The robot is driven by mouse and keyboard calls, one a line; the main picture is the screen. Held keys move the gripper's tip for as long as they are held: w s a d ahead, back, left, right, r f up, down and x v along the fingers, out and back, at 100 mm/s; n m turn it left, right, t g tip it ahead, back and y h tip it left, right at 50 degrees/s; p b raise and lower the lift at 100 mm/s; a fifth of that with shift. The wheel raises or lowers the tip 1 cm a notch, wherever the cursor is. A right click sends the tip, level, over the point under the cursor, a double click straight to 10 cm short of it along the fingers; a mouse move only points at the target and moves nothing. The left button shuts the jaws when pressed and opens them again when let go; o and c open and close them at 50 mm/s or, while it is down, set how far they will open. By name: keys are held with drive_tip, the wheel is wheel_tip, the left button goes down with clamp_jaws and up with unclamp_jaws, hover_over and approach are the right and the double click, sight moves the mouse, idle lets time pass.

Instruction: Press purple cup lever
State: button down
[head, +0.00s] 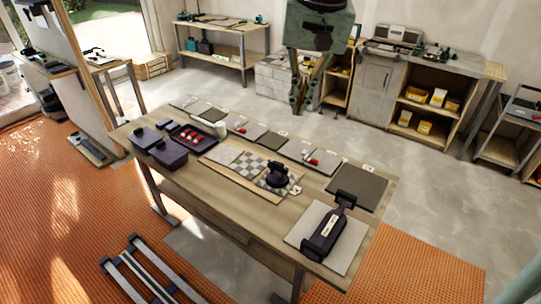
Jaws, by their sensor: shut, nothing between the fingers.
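A larger dark purple tool (326,228) with a long body and a raised handle lies on a grey tile at the table's right front. My gripper (304,105) hangs from the top of the head view, green and pointing down. In the picture it is above and to the right of the suction cup tool, well apart from it. It is shut and empty.
The wooden table (230,215) holds dark purple bins (168,152), a tray with red and white pieces (190,137), a row of grey tiles and a dark tile (357,189). Small numbered tags lie beside the tiles. Shelves and benches line the back wall.

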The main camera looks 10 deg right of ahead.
drive_tip(key=w+f+m+p, duration=0.1)
drive_tip(key=w+f, duration=0.3)
drive_tip(key=w, duration=0.6)
drive_tip(key=m+g+p, duration=0.2)
drive_tip(key=m+p, duration=0.2)
hover_over(270, 161)
drive_tip(key=d, duration=0.1)
wheel_tip(270, 161, down, 25)
drive_tip(key=shift+s+d, duration=0.15)
drive_tip(key=shift+s, duration=0.25)
drive_tip(key=shift+w+a+f, duration=0.15)
drive_tip(key=shift+f, duration=2.15)
drive_tip(key=shift+w+a+f, duration=0.2)
drive_tip(key=shift+f, duration=2.05)
drive_tip(key=shift+w+a+f, duration=0.15)
drive_tip(key=shift+f, duration=2.15)
drive_tip(key=shift+f, duration=0.15)
